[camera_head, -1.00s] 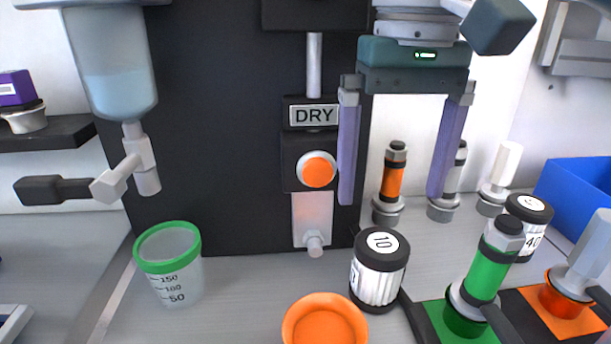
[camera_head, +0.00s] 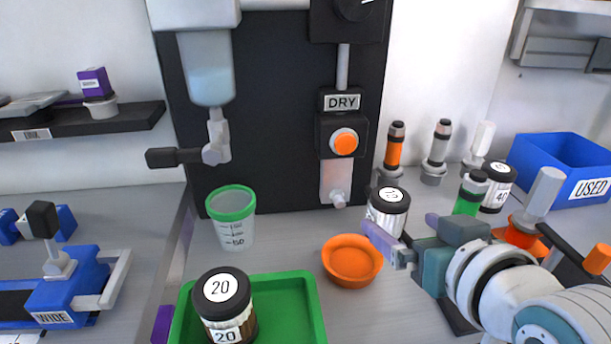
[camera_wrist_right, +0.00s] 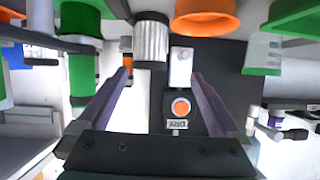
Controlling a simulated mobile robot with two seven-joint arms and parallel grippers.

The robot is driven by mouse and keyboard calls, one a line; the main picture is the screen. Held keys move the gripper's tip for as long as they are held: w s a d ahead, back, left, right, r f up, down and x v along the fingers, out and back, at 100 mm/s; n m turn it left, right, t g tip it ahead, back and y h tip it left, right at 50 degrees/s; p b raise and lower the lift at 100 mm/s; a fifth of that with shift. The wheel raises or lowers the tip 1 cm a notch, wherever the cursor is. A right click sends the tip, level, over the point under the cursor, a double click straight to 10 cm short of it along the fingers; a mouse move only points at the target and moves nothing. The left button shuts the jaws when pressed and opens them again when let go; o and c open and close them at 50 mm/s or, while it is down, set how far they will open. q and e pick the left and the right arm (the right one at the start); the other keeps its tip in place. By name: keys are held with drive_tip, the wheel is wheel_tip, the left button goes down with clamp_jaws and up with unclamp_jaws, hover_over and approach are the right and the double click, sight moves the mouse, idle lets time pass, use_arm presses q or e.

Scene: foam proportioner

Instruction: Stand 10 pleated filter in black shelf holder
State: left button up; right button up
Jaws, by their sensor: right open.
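The 10 pleated filter (camera_head: 388,212), with a black cap and white pleated body, stands upright on the bench in front of the black panel. It also shows in the right wrist view (camera_wrist_right: 152,42), inverted near the top edge. My right gripper (camera_head: 402,230) is low at the filter's near side, with its purple fingers open. In the wrist view the filter appears beyond the open fingers (camera_wrist_right: 165,85); whether they touch it is unclear. A black shelf (camera_head: 135,118) on the left wall carries a purple box. I cannot make out which part is the filter holder. My left gripper is out of view.
An orange dish (camera_head: 352,262) sits left of the right gripper. A green tray (camera_head: 292,290) holds the 20 filter (camera_head: 222,300). A green-rimmed cup (camera_head: 232,215) and blue WIDE fixture (camera_head: 65,295) stand left. The 40 filter (camera_head: 498,185) and blue USED bin (camera_head: 565,165) are right.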

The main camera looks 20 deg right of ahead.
sight(395, 214)
drive_tip(key=shift+s+d+f, duration=0.2)
drive_tip(key=shift+d+f, duration=0.1)
drive_tip(key=shift+d, duration=0.15)
drive_tip(key=b+x, duration=0.1)
drive_tip(key=x, duration=0.3)
drive_tip(key=shift+w+d, duration=0.15)
drive_tip(key=shift+d, duration=0.1)
drive_tip(key=x, duration=0.1)
drive_tip(key=b+x, duration=0.1)
drive_tip(key=x, duration=0.3)
drive_tip(key=shift+w+d+r+b, duration=0.15)
drive_tip(key=shift+d+r+b, duration=0.05)
drive_tip(key=shift+d+b, duration=0.1)
drive_tip(key=c, duration=1.5)
